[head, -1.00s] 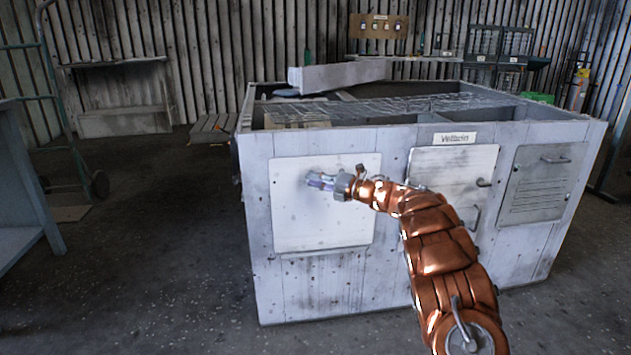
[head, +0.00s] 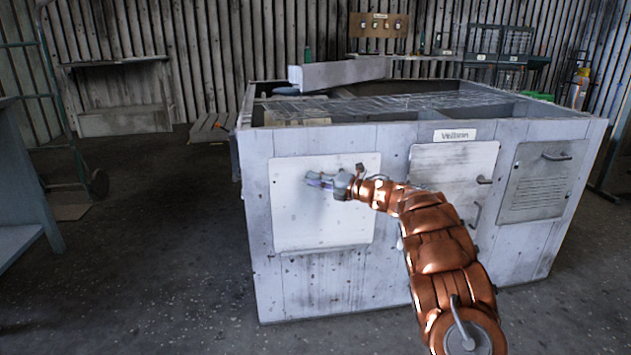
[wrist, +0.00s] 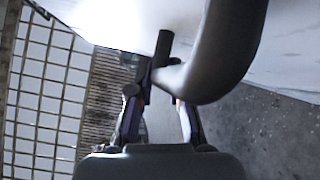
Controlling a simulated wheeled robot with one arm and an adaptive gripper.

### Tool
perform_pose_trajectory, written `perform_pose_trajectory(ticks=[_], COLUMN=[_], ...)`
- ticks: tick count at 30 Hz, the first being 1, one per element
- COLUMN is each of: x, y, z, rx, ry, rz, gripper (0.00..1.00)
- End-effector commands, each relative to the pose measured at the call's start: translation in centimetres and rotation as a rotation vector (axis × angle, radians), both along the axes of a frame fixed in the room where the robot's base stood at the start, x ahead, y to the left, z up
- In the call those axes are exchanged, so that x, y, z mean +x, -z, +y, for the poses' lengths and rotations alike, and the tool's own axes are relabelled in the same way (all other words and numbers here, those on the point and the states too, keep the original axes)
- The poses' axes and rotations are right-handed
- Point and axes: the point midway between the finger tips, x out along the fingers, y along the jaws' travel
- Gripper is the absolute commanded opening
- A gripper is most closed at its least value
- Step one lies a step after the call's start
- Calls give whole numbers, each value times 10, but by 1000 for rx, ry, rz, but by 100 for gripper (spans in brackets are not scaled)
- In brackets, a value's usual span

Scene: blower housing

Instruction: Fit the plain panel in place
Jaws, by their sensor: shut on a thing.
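The plain panel (head: 325,218) is a white, nearly square plate upright against the left part of the blower housing's front (head: 395,235). My gripper (head: 318,181) is at the panel's upper middle, shut on its handle. In the wrist view the handle is a thick dark grey curved bar (wrist: 222,50), and my gripper's fingers (wrist: 160,108) close around its near end. The panel's pale face (wrist: 130,18) shows behind it. The gripper hides part of the panel. I cannot tell whether the panel sits flush in its opening.
A white panel (head: 452,165) and a louvred grey panel (head: 541,182), both with handles, are on the housing's right front. A loose grey beam (head: 338,74) lies across the housing's open top. A workbench (head: 25,200) stands at left. The floor between is clear.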

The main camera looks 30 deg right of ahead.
Motion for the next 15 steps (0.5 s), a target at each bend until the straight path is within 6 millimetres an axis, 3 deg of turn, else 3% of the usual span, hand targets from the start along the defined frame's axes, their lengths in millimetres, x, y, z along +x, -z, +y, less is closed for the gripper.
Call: perform_pose_trajectory(ticks=[7, 8, 15], x=[2, 2, 2], y=[-1, -1, 0], z=[-2, -2, -1], rx=[0, 0, 0], ry=[7, 7, 6], rz=[-5, -4, -2], gripper=[0, 20, 45])
